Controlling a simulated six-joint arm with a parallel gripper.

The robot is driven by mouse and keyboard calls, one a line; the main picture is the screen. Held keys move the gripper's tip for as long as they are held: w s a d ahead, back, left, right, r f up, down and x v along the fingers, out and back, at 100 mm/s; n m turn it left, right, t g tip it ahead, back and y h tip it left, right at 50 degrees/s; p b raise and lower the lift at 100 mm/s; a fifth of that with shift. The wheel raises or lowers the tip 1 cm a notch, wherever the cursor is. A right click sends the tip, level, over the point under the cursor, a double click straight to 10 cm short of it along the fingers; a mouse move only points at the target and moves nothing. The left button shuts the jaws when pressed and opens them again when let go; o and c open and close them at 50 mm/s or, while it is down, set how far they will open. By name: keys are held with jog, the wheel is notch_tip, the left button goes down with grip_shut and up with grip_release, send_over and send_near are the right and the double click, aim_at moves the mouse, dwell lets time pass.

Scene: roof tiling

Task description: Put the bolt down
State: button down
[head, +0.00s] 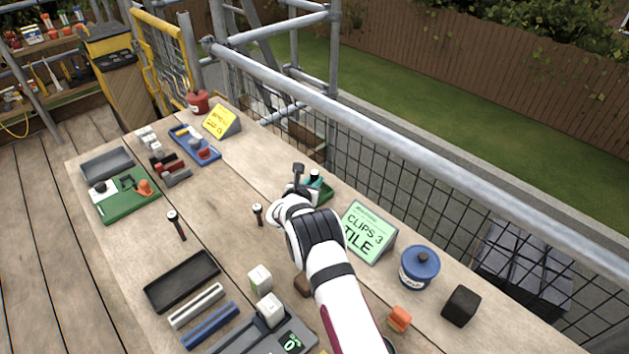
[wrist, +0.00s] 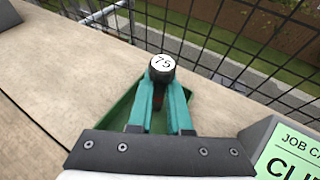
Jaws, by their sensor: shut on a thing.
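My gripper (head: 308,185) is at the far side of the table, near its mesh-fenced edge. In the wrist view its teal fingers (wrist: 165,100) are shut on a bolt (wrist: 162,64) with a round black head and a white top marked 75. The bolt's brownish shaft shows between the fingers; its lower end is hidden. A small green tray (wrist: 122,108) lies below and behind the fingers; it also shows partly in the head view (head: 327,192). I cannot tell whether the bolt touches the tray. Two similar bolts lie on the table, one near (head: 258,214) and one further left (head: 177,224).
A green job card stand (head: 368,232) is close to the right of my gripper, with a blue pot (head: 419,267) and dark block (head: 461,306) beyond. A black tray (head: 182,281) lies front left. A green parts board (head: 125,197) is left. Bare wood lies left of my gripper.

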jog(key=c, duration=0.9)
grip_release()
jog(key=shift+f, duration=0.1)
jog(key=shift+o, duration=0.2)
